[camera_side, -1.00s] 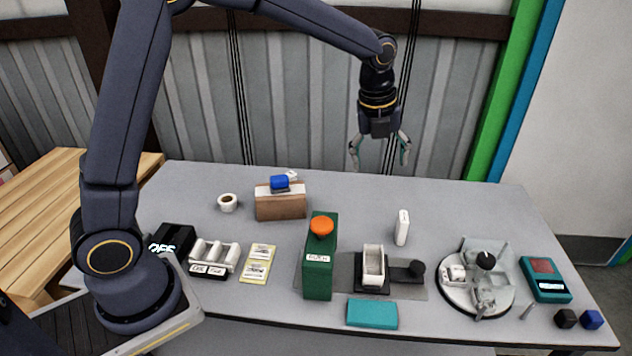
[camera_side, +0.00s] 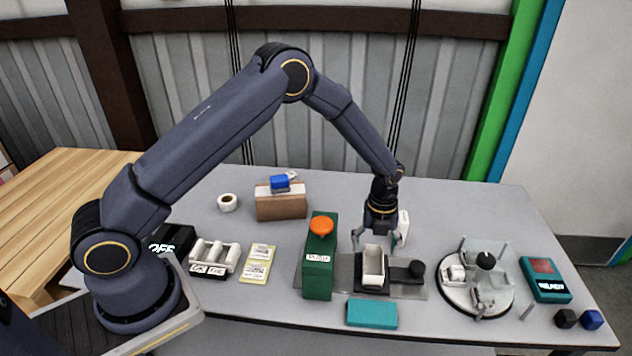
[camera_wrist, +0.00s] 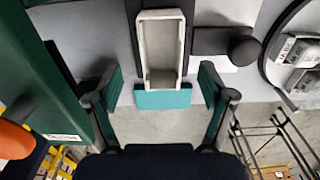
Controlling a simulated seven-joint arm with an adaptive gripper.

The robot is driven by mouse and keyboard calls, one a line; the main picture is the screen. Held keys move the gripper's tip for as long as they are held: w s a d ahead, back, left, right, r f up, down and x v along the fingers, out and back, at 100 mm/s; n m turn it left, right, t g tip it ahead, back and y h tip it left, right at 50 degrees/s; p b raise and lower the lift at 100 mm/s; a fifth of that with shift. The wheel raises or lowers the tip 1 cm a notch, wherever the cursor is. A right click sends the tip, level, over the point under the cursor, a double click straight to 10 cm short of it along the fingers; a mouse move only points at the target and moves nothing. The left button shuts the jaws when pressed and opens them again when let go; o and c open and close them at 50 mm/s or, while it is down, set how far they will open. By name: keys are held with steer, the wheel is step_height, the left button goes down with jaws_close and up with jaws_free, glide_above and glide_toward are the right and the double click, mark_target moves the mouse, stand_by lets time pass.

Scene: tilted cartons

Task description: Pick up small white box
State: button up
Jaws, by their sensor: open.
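I cannot tell whether a finger touches the box.
A green box with an orange button (camera_side: 319,265) stands left of the holder. A black knob (camera_side: 416,268) is to its right and a teal block (camera_side: 372,314) in front. A round fixture (camera_side: 477,300) stands farther right. A brown carton (camera_side: 281,206) is behind left. The back right table is clear.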

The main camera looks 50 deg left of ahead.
mark_target(372, 269)
steer(key=f, duration=0.5)
steer(key=shift+s+d+f, duration=0.1)
steer(key=shift+d+f, duration=0.05)
steer(key=shift+d, duration=0.05)
steer(key=c, duration=1.1)
